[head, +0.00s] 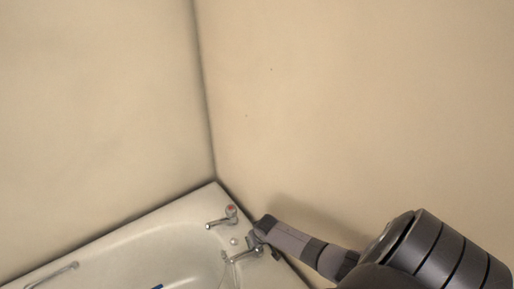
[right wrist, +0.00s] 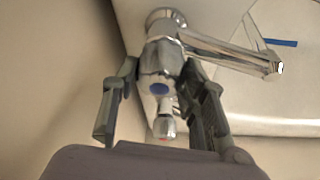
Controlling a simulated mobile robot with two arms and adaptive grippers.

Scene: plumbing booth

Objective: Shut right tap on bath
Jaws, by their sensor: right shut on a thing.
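The white bath (head: 130,250) stands in the corner of the booth. The right tap (head: 238,255) is chrome and sits on the bath's rim, partly hidden by my right gripper (head: 262,233) in the head view. My left gripper is not in view.
Plain beige walls (head: 350,110) meet in the corner behind the bath, and my right arm runs close to the right wall. A chrome grab handle (head: 52,275) is on the bath's left side. A blue strip (right wrist: 281,43) shows in the bath.

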